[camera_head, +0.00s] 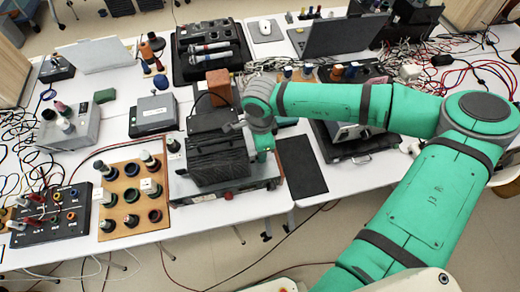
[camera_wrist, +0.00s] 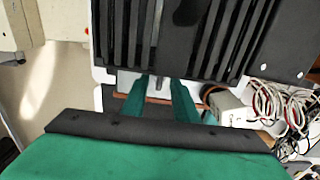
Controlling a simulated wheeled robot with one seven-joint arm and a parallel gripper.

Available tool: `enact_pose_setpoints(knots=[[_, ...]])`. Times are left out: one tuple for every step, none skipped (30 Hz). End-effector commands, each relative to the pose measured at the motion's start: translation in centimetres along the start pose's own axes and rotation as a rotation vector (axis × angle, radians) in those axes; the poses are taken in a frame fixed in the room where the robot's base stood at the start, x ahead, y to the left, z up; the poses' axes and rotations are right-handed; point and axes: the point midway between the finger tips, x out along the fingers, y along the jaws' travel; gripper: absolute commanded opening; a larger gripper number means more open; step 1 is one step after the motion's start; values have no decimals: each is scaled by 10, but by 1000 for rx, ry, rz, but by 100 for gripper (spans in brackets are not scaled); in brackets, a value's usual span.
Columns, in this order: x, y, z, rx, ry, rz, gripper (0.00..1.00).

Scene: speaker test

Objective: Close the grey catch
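A black ribbed box (camera_head: 218,158) stands on a grey-sided unit on the white table; its ribs fill the top of the wrist view (camera_wrist: 190,35). My gripper (camera_wrist: 160,84) has two green fingers that stand apart, their tips at the box's lower edge in the wrist view. A small pale grey piece shows between the fingers, with a reddish-brown bar across it; I cannot tell if it is the grey catch. In the head view my gripper (camera_head: 264,150) is close against the right side of the box, its fingertips mostly hidden. I cannot make out whether the catch is open or shut.
A wooden board with several knobs (camera_head: 132,196) lies left of the box, and a dark flat panel (camera_head: 301,166) lies to its right. A brown block (camera_head: 219,84) stands behind. Tangled cables (camera_head: 460,55) lie at the back right.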

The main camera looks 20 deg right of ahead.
Motion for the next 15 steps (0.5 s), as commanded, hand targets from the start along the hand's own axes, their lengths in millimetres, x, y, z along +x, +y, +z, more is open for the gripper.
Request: enact_pose_setpoints(knots=[[0, 0, 0, 0, 0, 0, 27], [-1, 0, 0, 0, 0, 0, 27], [-2, 0, 0, 0, 0, 0, 27], [-4, 0, 0, 0, 0, -1, 27], [-7, 0, 0, 0, 0, -1, 27], [-11, 0, 0, 0, 0, -1, 27], [-15, 0, 0, 0, 1, -1, 27], [-19, 0, 0, 0, 1, -2, 27], [-26, -1, 0, 0, 1, -2, 27], [-32, -1, -1, 0, 2, -3, 27], [-38, -1, -1, 0, 2, -3, 27], [-46, -1, -1, 0, 2, -3, 27], [-52, -1, -1, 0, 3, -3, 27], [-57, 0, -1, -1, 2, -2, 27], [-65, -1, -1, 0, 2, -3, 27]])
